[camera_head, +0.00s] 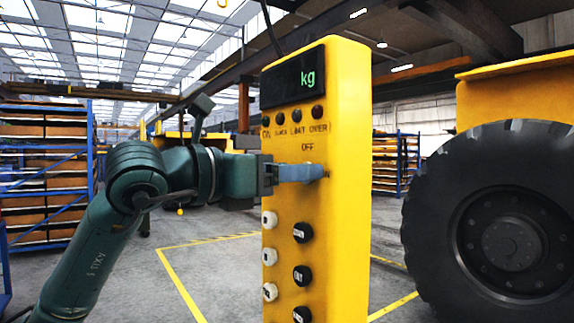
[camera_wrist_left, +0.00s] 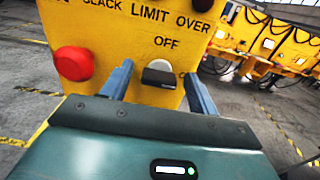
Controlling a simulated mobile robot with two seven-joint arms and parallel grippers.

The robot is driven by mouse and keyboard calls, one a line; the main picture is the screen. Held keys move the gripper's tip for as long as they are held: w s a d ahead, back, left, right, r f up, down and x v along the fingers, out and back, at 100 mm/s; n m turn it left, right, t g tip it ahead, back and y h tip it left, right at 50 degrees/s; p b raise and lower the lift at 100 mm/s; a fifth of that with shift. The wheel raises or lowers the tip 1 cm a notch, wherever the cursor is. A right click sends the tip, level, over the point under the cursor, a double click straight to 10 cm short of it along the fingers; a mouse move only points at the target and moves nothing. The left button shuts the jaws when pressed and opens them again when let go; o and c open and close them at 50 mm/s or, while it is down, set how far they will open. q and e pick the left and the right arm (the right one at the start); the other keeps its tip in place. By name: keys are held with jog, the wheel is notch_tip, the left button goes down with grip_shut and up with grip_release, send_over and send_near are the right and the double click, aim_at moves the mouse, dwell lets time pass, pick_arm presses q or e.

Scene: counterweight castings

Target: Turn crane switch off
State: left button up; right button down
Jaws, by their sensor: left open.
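The yellow crane control box (camera_head: 345,130) stands upright in front of me, with a dark display reading "kg". Its front also shows in the left wrist view (camera_wrist_left: 140,35). The black crane switch (camera_wrist_left: 158,75) sits just below the word OFF, on a pale round base. My left gripper (camera_head: 318,173) is open at the box front, its blue fingers pointing at the panel below OFF. In the left wrist view the fingers (camera_wrist_left: 159,70) stand one on each side of the switch, with gaps visible. The gripper hides the switch in the head view. My right gripper is out of view.
A red button (camera_wrist_left: 73,64) is left of the switch. Black and white push buttons (camera_head: 302,232) sit lower on the box. A large black tyre (camera_head: 490,215) is at the right, and a loaded rack (camera_head: 45,165) at the far left. Yellow-lined floor lies behind.

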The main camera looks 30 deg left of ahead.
pick_arm(q)
jog(key=shift+c, duration=0.3)
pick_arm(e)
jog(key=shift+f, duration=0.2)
pick_arm(q)
jog(key=c, duration=0.9)
jog(key=shift+c, duration=0.2)
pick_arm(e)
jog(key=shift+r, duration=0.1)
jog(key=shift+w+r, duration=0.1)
pick_arm(q)
jog(key=shift+a+f+n+b, duration=0.1)
jog(key=shift+n+b, duration=0.35)
jog(key=shift+n, duration=4)
jog(key=shift+a+f+n+b, duration=0.1)
jog(key=shift+n+b, duration=0.35)
jog(key=shift+n, duration=4)
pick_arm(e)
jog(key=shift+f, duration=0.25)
